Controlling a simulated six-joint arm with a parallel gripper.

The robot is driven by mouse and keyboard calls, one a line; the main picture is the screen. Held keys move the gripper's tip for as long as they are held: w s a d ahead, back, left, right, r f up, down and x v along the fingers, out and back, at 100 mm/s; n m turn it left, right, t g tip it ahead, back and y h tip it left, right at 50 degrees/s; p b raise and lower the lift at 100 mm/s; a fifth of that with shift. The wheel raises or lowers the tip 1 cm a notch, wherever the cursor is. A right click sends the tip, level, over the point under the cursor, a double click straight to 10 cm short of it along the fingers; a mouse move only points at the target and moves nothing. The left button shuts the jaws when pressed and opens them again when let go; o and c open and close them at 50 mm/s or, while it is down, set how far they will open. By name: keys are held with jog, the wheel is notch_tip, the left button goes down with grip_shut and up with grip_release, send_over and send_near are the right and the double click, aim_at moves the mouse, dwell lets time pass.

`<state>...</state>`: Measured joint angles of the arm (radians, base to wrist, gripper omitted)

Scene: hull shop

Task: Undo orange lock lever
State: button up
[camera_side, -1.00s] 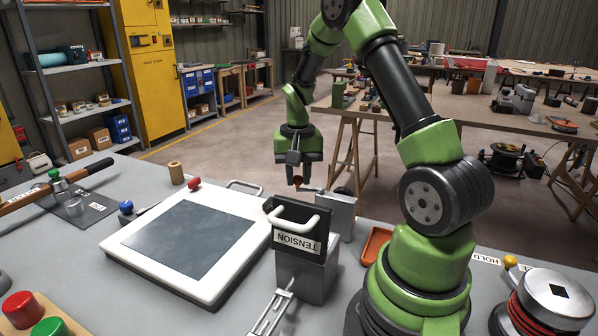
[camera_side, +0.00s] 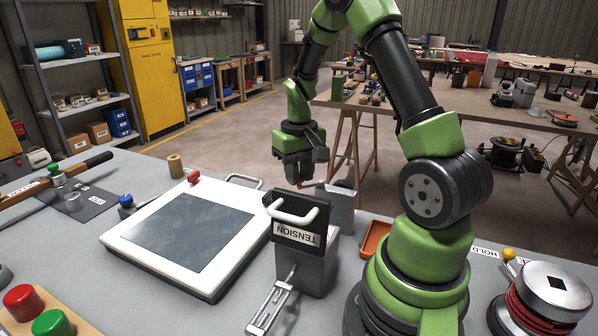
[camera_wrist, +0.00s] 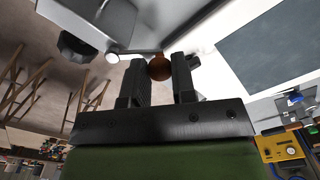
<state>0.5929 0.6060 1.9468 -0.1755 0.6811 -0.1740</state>
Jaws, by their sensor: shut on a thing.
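The orange lock lever (camera_wrist: 160,68) ends in an orange-brown knob. In the wrist view the knob sits between my two fingertips, and a thin pale rod runs left from it to a grey housing (camera_wrist: 85,25). My gripper (camera_wrist: 163,72) is shut on this knob. In the side view my gripper (camera_side: 304,178) points down behind the TENSION box (camera_side: 308,265), at the near end of the lever rod. The fingers cover most of the knob there. The grey housing (camera_side: 341,210) stands just right of the fingers.
The black TENSION plate with its white handle (camera_side: 292,215) stands in front of my gripper. A white framed panel (camera_side: 120,241) lies to the left. An orange tray (camera_side: 376,238) lies to the right. A wooden peg (camera_side: 175,166) stands behind the panel.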

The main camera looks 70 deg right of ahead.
jog(key=o, duration=0.9)
notch_tip(320, 180, up, 10)
dwell(0.4)
jog(key=s+a+r+n+t+y, duration=0.1)
jog(key=s+a+r+t, duration=0.2)
jog(key=a, duration=0.6)
jog(key=s+a+r+n+t+y, duration=0.1)
jog(key=s+a+r+t, duration=0.3)
jog(key=s+a, duration=0.3)
jog(key=a+r, duration=0.1)
jog(key=a, duration=0.2)
jog(key=shift+s+a+r+n, duration=0.2)
jog(key=shift+s+a+n, duration=0.1)
jog(key=shift+n, duration=0.1)
